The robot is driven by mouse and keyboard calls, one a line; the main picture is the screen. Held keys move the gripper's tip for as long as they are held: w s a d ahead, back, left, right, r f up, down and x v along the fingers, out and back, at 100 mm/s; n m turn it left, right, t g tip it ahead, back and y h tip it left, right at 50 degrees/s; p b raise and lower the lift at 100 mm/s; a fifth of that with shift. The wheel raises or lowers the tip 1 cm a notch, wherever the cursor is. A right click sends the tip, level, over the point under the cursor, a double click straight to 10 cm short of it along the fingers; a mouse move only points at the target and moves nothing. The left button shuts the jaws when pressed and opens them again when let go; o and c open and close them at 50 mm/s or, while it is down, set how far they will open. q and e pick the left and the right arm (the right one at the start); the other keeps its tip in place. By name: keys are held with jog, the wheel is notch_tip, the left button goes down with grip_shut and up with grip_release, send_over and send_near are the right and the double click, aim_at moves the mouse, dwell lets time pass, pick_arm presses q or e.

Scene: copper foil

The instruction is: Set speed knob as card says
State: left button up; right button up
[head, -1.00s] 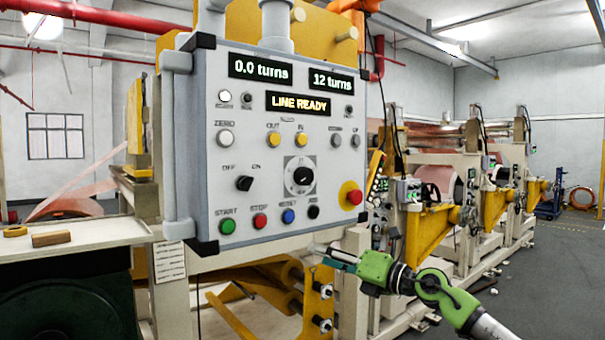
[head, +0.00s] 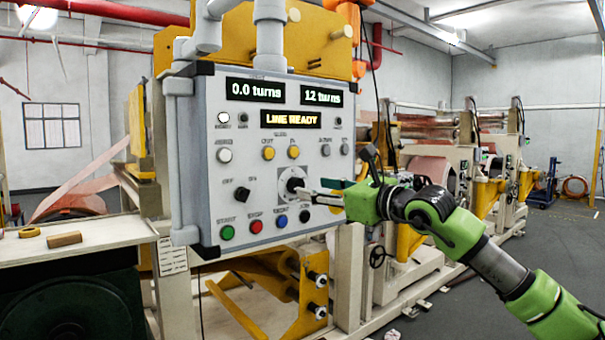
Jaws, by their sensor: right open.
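The speed knob (head: 293,184) is a round black dial on a pale square plate, low on the grey control panel (head: 190,110). My right gripper (head: 308,191) is at the panel with its fingertips at the knob's right side. It is open; whether it touches the knob I cannot tell. The fingers and wrist hide part of the dial and the panel's lower right. A white card (head: 172,255) with small print hangs on the frame below the panel's left side; its text is too small to read. My left gripper is not in view.
Displays read "0.0 turns", "12 turns" and "LINE READY" (head: 291,119). A black off/on switch (head: 242,194) sits left of the knob. Green (head: 228,233), red (head: 256,227) and blue (head: 281,221) buttons sit below. A bench (head: 100,241) with a yellow ring and a wooden block stands left.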

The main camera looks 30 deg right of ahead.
aim_at(299, 186)
jog(key=w, duration=0.1)
jog(key=w+p, duration=0.1)
jog(key=w, duration=0.1)
jog(key=w+p, duration=0.1)
jog(key=shift+w+a+r, duration=0.1)
jog(key=shift+w+a, duration=0.15)
jog(key=shift+a, duration=0.1)
jog(key=shift+w, duration=0.55)
jog(key=shift+a, duration=0.1)
jog(key=c, duration=1.1)
